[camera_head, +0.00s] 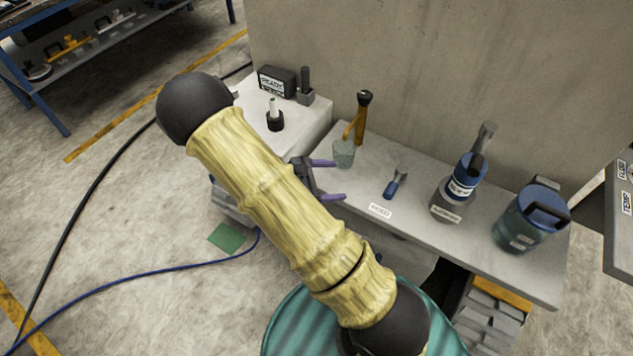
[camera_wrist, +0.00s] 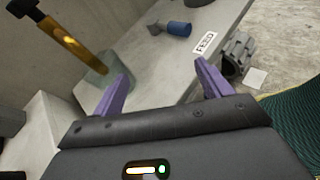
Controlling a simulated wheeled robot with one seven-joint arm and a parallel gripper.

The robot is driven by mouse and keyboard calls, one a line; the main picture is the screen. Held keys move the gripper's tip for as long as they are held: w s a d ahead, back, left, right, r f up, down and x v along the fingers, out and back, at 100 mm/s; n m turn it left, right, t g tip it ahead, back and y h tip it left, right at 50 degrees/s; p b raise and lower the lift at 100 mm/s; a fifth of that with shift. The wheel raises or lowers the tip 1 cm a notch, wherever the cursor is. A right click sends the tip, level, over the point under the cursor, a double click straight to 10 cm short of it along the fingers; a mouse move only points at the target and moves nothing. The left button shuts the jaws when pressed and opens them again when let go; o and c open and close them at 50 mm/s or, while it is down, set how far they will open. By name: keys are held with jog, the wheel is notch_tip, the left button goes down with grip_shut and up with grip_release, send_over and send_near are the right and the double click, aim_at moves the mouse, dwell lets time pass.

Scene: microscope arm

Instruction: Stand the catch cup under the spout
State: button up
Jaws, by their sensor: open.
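The catch cup (camera_head: 343,154) is a small translucent greenish cup, upright on the grey bench. It stands right by the lower end of the amber spout (camera_head: 352,126) on a brown, black-topped post, and appears to be beneath its tip. In the wrist view the cup (camera_wrist: 95,80) shows beyond the left finger, with the amber spout (camera_wrist: 68,42) reaching down to it. My gripper (camera_head: 338,180) is open and empty at the bench's front edge, its purple fingers pointing over the bench. In the wrist view the gripper (camera_wrist: 164,75) has only bare bench between its fingers.
A blue-handled tool (camera_head: 394,185) lies right of the cup, behind a label (camera_head: 380,210). A blue-and-grey bottle (camera_head: 460,185) and a teal canister (camera_head: 530,215) stand farther right. A white block (camera_head: 262,110) with a black box is at left. A wall rises behind.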

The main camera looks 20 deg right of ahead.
jog(key=s+a+r+m+t+y, duration=0.1)
jog(key=s+a+r+m+y, duration=0.2)
jog(key=r+m+y, duration=0.3)
jog(key=s+a+r+m+t+y, duration=0.2)
jog(key=s+r+m+y, duration=0.3)
jog(key=m+y, duration=0.3)
jog(key=shift+s+a+r+m+t, duration=0.35)
jog(key=shift+a+r+m, duration=0.15)
jog(key=shift+a+m, duration=0.3)
jog(key=shift+a, duration=0.1)
